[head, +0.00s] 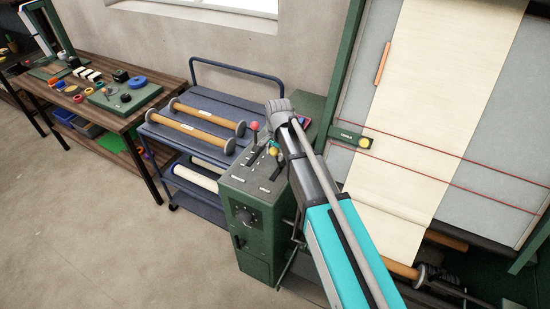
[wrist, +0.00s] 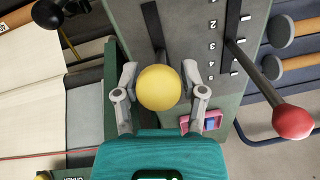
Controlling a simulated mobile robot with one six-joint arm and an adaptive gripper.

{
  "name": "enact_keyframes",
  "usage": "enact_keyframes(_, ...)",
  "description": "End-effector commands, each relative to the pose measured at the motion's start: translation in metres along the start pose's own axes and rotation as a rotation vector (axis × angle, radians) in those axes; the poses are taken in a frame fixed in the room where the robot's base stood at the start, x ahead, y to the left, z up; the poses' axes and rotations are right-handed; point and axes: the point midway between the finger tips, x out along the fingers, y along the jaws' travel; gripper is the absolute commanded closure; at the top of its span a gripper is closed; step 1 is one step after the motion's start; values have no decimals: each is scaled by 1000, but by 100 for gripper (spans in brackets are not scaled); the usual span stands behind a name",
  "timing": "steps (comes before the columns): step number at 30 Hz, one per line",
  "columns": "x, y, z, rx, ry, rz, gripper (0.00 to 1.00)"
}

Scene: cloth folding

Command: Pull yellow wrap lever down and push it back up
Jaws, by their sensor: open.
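The yellow wrap lever's round knob (wrist: 159,88) sits between the two fingers of my gripper (wrist: 159,74) in the wrist view. The fingers are open, one on each side of the knob. Whether either finger touches it I cannot tell. The lever's shaft is mostly hidden behind the knob, near a dark slot in the panel. In the head view the yellow knob (head: 273,151) shows on top of the green control box (head: 252,215), and my arm hides most of my gripper.
A red-knobbed lever (wrist: 293,121) stands to the right beside a numbered scale. A black knob (wrist: 48,14) is at upper left. A pink-framed blue button (wrist: 211,122) lies close to the right finger. A blue cart (head: 196,125) with rollers stands beside the box.

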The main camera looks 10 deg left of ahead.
Motion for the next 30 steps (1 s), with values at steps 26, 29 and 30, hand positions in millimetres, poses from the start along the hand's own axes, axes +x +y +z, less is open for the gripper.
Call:
enact_keyframes(26, 6, 0, 0, 0, 0, 0, 100)
enact_keyframes(29, 6, 0, 0, 0, 0, -1, 100)
enact_keyframes(30, 6, 0, 0, 0, 0, -1, 100)
